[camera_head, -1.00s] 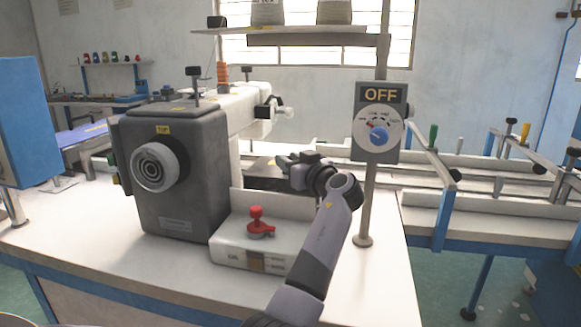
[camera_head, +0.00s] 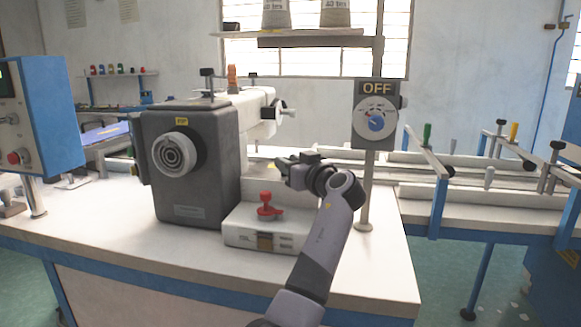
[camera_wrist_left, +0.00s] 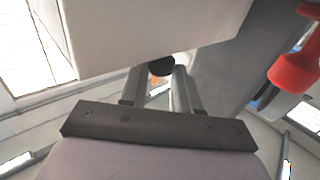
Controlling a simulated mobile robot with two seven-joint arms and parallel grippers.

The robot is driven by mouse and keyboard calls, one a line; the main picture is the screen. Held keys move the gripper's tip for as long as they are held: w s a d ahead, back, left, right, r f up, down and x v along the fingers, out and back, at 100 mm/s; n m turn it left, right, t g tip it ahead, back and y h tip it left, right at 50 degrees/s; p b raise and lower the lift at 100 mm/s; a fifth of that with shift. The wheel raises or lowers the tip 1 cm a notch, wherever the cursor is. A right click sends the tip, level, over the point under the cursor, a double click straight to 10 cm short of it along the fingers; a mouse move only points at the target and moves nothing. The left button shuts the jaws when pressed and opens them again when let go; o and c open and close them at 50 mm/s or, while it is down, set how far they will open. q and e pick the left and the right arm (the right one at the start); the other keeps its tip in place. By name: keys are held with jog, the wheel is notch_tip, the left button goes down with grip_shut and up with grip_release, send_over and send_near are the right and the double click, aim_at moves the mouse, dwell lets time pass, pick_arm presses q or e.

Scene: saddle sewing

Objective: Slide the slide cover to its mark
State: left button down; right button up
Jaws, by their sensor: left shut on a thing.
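My left gripper (camera_head: 281,167) reaches in over the bed of the large grey sewing machine (camera_head: 198,190), beside its right side. In the left wrist view the two fingers of this gripper (camera_wrist_left: 160,78) close around a small round black knob (camera_wrist_left: 162,66). I take the knob as the handle of the slide cover; the cover itself is mostly hidden by the gripper and cannot be clearly made out. A small yellow patch (camera_head: 270,165) shows on the bed by the fingertips. I cannot tell whether it is the mark. My right gripper is not in view.
A white box with a red lever (camera_head: 267,204) stands just in front of the gripper. A post with an OFF dial sign (camera_head: 376,118) rises close to the arm's right. A blue control panel (camera_head: 45,115) stands at the left. The white table's front right (camera_head: 375,275) is clear.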

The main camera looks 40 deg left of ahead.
pick_arm(q)
jog(key=shift+s+a, duration=0.15)
jog(key=shift+a, duration=0.05)
jog(key=c, duration=0.8)
grip_release()
jog(key=shift+a, duration=0.1)
jog(key=shift+d, duration=0.5)
jog(key=v, duration=0.6)
jog(key=shift+b, duration=0.35)
jog(key=shift+s+d+r, duration=0.1)
jog(key=shift+d, duration=0.05)
